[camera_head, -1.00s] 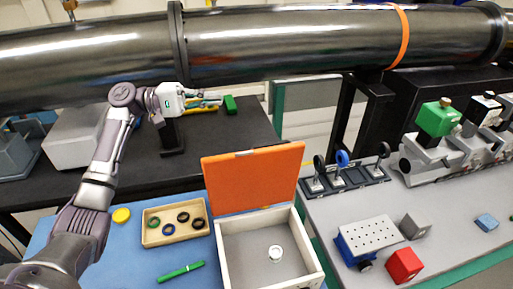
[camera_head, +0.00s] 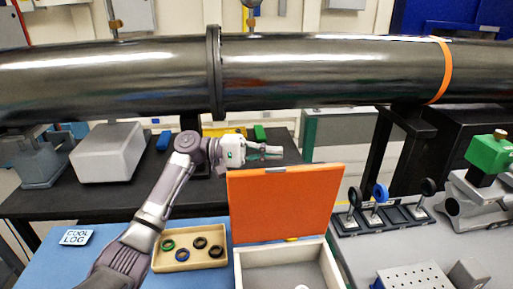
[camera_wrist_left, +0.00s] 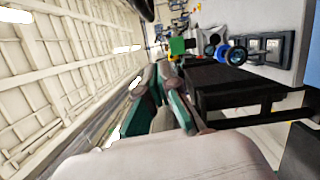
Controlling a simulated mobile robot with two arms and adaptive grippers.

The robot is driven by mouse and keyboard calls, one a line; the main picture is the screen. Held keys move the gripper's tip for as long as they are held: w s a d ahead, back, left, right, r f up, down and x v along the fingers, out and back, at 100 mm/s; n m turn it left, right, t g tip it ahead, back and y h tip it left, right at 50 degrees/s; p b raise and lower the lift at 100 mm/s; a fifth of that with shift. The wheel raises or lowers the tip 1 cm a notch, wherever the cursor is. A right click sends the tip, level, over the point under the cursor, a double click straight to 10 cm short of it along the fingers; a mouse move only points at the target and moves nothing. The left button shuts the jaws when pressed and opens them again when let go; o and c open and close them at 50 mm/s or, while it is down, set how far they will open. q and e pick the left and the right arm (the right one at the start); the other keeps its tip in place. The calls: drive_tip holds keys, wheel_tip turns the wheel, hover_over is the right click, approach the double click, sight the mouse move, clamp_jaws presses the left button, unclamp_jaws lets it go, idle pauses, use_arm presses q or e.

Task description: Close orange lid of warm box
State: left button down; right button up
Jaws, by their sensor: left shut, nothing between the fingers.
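The warm box (camera_head: 239,262) is white and stands on the blue mat, its front cut off by the picture's bottom edge. Its orange lid (camera_head: 285,205) is open, standing up at the back of the box and leaning slightly back. My left gripper (camera_head: 276,152) is shut and empty, pointing right just above the lid's top edge in the head view. Its depth relative to the lid is hard to tell. Its teal fingers also show in the left wrist view (camera_wrist_left: 157,100), where I cannot make out the lid. My right gripper is not in view.
A wooden tray (camera_head: 159,262) with several rings lies left of the box. A large steel pipe (camera_head: 110,80) crosses above my left gripper. A holder with small round optics (camera_head: 385,218) stands right of the lid.

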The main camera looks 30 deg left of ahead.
use_arm(q)
drive_tip(key=d+p, duration=0.1)
drive_tip(key=s+d+p, duration=0.1)
drive_tip(key=d, duration=0.1)
drive_tip(key=s+d, duration=0.1)
drive_tip(key=d, duration=0.1)
drive_tip(key=shift+s+d+r+p, duration=0.2)
drive_tip(key=shift+r+p, duration=0.1)
drive_tip(key=shift+p, duration=0.1)
drive_tip(key=shift+w, duration=0.15)
